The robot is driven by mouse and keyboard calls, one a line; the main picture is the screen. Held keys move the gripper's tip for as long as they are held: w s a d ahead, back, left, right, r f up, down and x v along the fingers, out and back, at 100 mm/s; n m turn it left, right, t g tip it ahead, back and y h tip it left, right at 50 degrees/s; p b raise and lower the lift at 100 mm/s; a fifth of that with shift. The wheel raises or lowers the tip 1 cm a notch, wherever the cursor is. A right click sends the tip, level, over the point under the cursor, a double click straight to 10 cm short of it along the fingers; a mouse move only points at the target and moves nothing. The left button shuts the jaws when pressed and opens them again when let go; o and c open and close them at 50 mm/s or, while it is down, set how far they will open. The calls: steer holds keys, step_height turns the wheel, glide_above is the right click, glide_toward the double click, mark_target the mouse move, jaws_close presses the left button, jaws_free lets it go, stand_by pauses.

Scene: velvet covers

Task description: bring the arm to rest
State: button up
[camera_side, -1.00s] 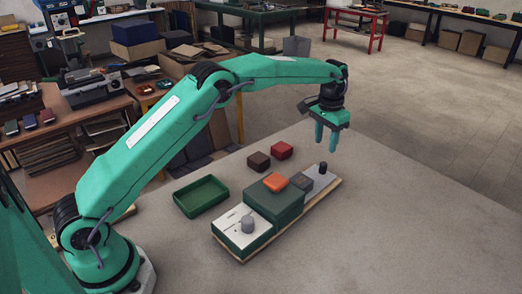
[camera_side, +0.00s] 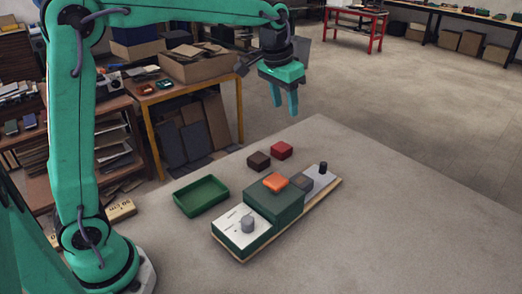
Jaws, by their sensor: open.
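My gripper (camera_side: 285,104) hangs in the air above the table (camera_side: 400,240), fingers pointing down. Its jaws are open and nothing is between them. It is apart from everything below it. My arm is raised, with its lower link close to upright at the left and its upper link running across the top of the picture.
A wooden board bears a green block (camera_side: 274,207) with an orange piece (camera_side: 275,182) on top, a white plate (camera_side: 232,232) and a dark knob (camera_side: 323,168). A green tray (camera_side: 186,208), a brown block (camera_side: 258,161) and a red block (camera_side: 281,151) lie behind. The table's right side is clear.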

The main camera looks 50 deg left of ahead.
steer(key=s+a+f+t, duration=0.1)
steer(key=s, duration=1.1)
steer(key=s+a+f+t, duration=0.1)
steer(key=s+f+t, duration=0.1)
steer(key=s, duration=1.1)
steer(key=shift+s+f+n, duration=0.15)
steer(key=shift+n, duration=0.25)
